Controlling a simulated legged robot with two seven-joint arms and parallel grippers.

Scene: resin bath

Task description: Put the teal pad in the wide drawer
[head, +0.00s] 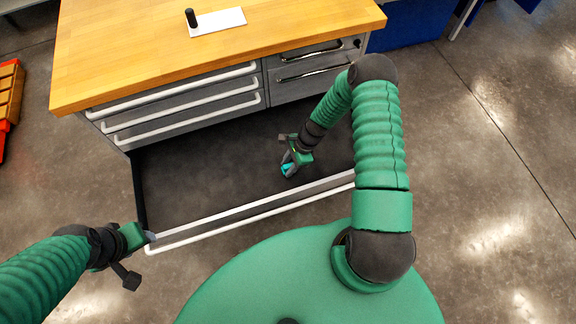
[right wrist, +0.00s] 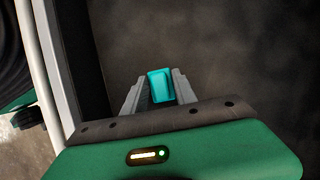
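The teal pad (head: 287,169) is at the fingertips of my right gripper (head: 291,163), inside the outline of the open wide drawer (head: 250,207). In the right wrist view the pad (right wrist: 160,85) sits between the two fingers of my right gripper (right wrist: 160,88), which close on its sides. Dark drawer floor shows beyond it. I cannot tell whether the pad touches the floor. My left gripper (head: 144,238) is at the left end of the drawer's front edge. Its fingers are too small and partly hidden to tell their state.
The wooden-topped workbench (head: 120,55) stands behind the drawer, with shut drawers (head: 185,110) above it. A white plate with a black peg (head: 217,21) lies on top. A red-orange crate (head: 10,90) is at far left and a blue bin (head: 410,25) at the back right.

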